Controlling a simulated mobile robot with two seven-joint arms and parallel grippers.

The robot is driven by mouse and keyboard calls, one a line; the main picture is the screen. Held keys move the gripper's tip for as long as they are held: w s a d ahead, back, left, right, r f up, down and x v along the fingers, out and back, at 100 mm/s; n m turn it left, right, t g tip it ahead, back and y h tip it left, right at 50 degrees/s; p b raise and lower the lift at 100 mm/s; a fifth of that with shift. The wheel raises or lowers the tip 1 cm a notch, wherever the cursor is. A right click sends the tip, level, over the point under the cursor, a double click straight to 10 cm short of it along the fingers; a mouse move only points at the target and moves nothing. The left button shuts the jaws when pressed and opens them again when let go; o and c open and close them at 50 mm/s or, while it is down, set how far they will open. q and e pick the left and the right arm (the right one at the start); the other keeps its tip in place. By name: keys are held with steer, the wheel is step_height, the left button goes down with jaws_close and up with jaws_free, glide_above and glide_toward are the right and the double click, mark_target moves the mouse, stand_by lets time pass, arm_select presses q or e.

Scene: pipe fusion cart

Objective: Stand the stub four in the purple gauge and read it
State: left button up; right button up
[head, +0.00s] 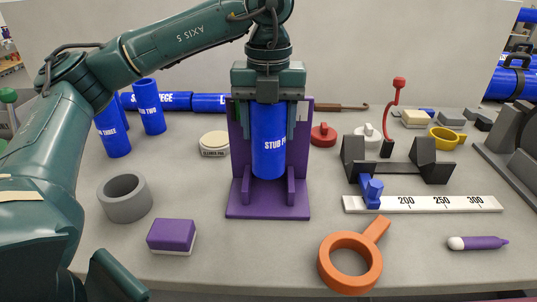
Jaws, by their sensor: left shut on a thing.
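My left gripper (268,95) points straight down and is shut on the upper end of a blue stub (268,145). My right gripper is not in view.
Stub three (113,135) and stub two (148,107) stand behind left. A grey ring (125,198) and purple block (171,236) lie left. An orange ring (349,263), white scale (432,204) with a blue slider (371,190), and purple marker (478,243) lie right.

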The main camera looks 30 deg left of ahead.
mark_target(269, 150)
arm_select(q)
steer(key=shift+f, duration=2.75)
steer(key=shift+f, duration=0.2)
steer(key=o, duration=1.2)
steer(key=shift+r, duration=0.2)
step_height(269, 150, up, 12)
steer(key=shift+r+p, duration=0.1)
steer(key=shift+p, duration=0.3)
